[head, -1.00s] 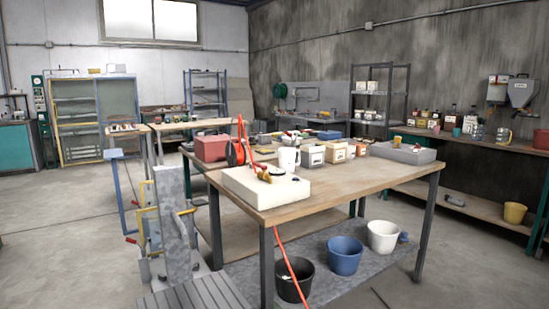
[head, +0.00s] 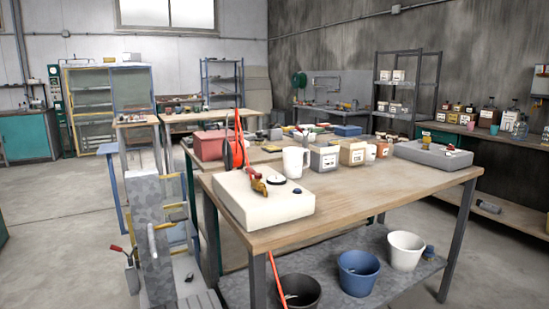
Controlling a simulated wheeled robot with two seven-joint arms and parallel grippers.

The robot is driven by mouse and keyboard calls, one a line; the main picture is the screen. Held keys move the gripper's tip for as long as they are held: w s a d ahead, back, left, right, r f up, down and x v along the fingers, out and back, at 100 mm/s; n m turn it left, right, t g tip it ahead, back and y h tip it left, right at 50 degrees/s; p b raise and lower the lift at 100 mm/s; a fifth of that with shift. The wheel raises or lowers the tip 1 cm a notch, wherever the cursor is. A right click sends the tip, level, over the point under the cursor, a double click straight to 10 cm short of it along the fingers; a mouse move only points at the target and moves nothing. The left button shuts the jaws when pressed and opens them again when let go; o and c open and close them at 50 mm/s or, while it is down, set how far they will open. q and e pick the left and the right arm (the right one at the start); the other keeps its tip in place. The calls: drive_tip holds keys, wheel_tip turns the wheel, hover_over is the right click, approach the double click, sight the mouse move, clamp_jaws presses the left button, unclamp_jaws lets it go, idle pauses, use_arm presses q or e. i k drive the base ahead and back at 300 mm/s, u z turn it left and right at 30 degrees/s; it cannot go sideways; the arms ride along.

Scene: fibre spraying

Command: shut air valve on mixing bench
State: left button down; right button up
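The wooden mixing bench (head: 390,198) stands in front of me, slightly to the right. A white box (head: 235,197) sits on its near left corner. On the box is a small yellow, brass-like fitting with a red part, which looks like the air valve (head: 259,186). An orange-red hose (head: 239,140) rises behind the box, and a similar line runs below the bench. Neither of my grippers is in view.
A white mug (head: 295,162) and small labelled boxes (head: 324,158) stand behind the white box. Buckets, one blue (head: 358,272), stand on the lower shelf. The floor (head: 55,230) at left is clear.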

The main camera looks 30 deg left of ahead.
sight(257, 176)
drive_tip(key=u, duration=0.35)
drive_tip(key=i, duration=0.5)
drive_tip(key=u, duration=0.4)
